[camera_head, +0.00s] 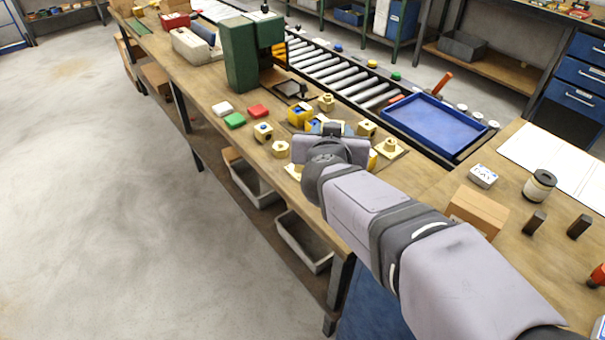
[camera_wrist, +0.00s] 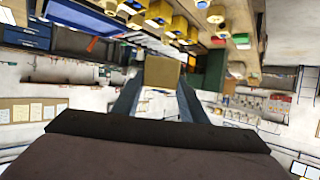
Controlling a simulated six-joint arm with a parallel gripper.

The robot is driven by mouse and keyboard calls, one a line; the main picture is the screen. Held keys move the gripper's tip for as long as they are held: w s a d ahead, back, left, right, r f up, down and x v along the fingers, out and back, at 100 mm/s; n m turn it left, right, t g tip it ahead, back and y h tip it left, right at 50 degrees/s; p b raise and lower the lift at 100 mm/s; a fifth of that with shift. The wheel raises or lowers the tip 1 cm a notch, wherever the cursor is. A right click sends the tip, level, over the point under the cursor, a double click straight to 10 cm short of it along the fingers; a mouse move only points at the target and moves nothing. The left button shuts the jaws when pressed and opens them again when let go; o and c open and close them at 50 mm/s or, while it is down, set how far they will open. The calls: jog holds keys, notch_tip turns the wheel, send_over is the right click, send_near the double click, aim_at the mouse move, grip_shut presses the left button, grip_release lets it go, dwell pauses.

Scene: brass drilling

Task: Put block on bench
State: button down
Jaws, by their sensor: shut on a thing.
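A plain brass-coloured block (camera_wrist: 161,72) sits between the two fingers of my gripper (camera_wrist: 160,92) in the wrist view, and the gripper is shut on it. In the head view my wrist is over the front part of the long wooden bench (camera_head: 215,92), and my arm hides the fingertips and most of the held block. Several brass and yellow blocks stand on the bench around my wrist, among them a brass one (camera_head: 326,102) behind it, one with a dark hole (camera_head: 263,131) to its left, and one on a square plate (camera_head: 390,148) to its right.
A green drilling machine (camera_head: 241,55) stands further back on the bench. White, green (camera_head: 235,121) and red (camera_head: 258,111) blocks lie left of my wrist. A blue tray (camera_head: 434,122) lies by the roller conveyor (camera_head: 340,75). A cardboard box (camera_head: 476,211) stands right of my arm.

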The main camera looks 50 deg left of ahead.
jog(key=shift+f+b, duration=0.8)
jog(key=shift+f, duration=9.4)
jog(key=shift+f, duration=0.15)
jog(key=c, duration=1.3)
grip_release()
jog(key=shift+f, duration=0.15)
jog(key=shift+o, duration=1.1)
